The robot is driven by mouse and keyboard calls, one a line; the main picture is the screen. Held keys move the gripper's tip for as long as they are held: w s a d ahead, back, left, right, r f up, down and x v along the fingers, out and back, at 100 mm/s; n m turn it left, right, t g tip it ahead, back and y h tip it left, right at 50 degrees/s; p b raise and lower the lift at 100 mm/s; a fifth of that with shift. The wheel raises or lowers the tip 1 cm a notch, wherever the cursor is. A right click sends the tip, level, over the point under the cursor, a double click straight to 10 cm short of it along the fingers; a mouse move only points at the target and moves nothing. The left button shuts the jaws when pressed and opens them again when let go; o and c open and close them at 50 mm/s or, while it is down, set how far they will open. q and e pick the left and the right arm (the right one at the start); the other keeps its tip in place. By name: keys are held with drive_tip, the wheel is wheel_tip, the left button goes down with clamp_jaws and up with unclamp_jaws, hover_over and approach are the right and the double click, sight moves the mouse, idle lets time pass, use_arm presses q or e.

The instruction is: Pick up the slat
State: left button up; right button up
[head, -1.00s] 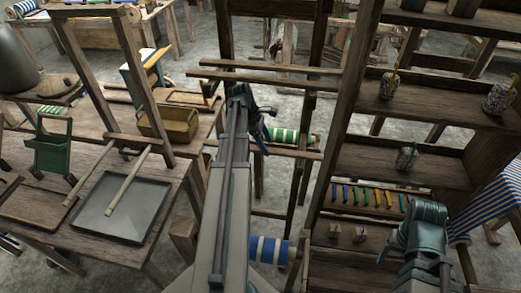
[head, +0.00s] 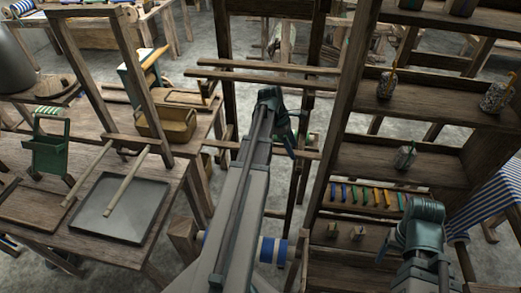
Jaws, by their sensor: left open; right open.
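Two long thin wooden slats, a far one (head: 270,66) and a nearer one (head: 240,78), lie level side by side across the upright frame in the middle. A lower wooden bar (head: 222,143) runs partly behind my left arm. I cannot tell which of these is the task's slat. My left gripper (head: 291,143) is open and empty, in front of and below the two slats in the picture, near the lower bar; whether it touches the bar is unclear. My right gripper (head: 388,248) is open and empty beside the shelf at the lower right.
A shelf rack (head: 400,165) with jars and a row of coloured pieces stands at right. A workbench (head: 95,150) at left holds a grey tray (head: 122,213), a wooden box (head: 178,128) and a green holder (head: 48,155).

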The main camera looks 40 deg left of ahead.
use_arm(q)
drive_tip(key=shift+w+d+f+b, duration=0.5)
drive_tip(key=shift+d+f+b, duration=0.15)
drive_tip(key=shift+d, duration=0.15)
drive_tip(key=shift+r, duration=0.1)
clamp_jaws()
